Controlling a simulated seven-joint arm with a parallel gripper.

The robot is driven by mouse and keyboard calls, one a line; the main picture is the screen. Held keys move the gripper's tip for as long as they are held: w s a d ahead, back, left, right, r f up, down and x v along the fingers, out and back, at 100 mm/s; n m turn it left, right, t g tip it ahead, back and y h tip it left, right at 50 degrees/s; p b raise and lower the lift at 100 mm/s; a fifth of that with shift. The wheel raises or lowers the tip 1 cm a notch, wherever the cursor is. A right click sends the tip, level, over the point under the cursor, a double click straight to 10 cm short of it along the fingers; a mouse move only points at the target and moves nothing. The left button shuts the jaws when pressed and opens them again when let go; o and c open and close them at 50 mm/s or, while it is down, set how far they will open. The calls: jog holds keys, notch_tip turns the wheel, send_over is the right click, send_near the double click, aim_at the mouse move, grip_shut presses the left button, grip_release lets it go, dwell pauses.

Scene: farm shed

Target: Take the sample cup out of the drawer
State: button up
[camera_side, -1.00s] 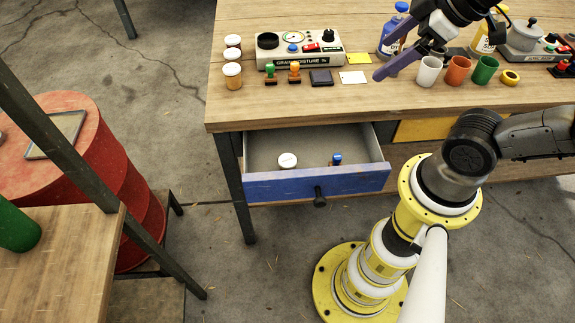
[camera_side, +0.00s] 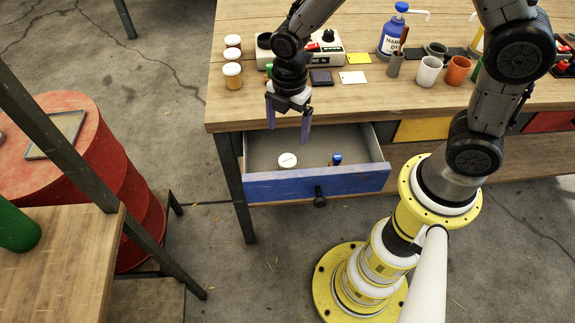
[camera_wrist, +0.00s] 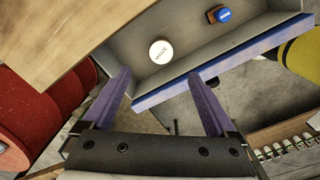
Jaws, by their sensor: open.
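The blue-fronted drawer (camera_side: 262,187) under the bench is pulled open. The sample cup (camera_side: 288,160), seen as a round white lid, stands inside toward the left; in the wrist view the cup (camera_wrist: 160,51) has dark lettering that looks like "MAIZE". My gripper (camera_side: 288,133) hangs fingers down above the drawer, at the bench's front edge and higher than the cup. Its two purple fingers are spread with nothing between them. In the wrist view, the cup lies beyond my fingertips (camera_wrist: 164,76), apart from them. The cup's sides are mostly hidden.
A small blue-topped item (camera_side: 337,159) stands in the drawer right of the cup; it also shows in the wrist view (camera_wrist: 222,15). The bench top (camera_side: 235,112) overhangs the drawer's back. Jars (camera_side: 232,75), a meter, cups and bottles stand on the bench. The drawer floor between the two items is clear.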

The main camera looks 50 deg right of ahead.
aim_at(288, 160)
notch_tip(288, 160, down, 13)
jog(key=shift+f, duration=0.1)
dwell(0.5)
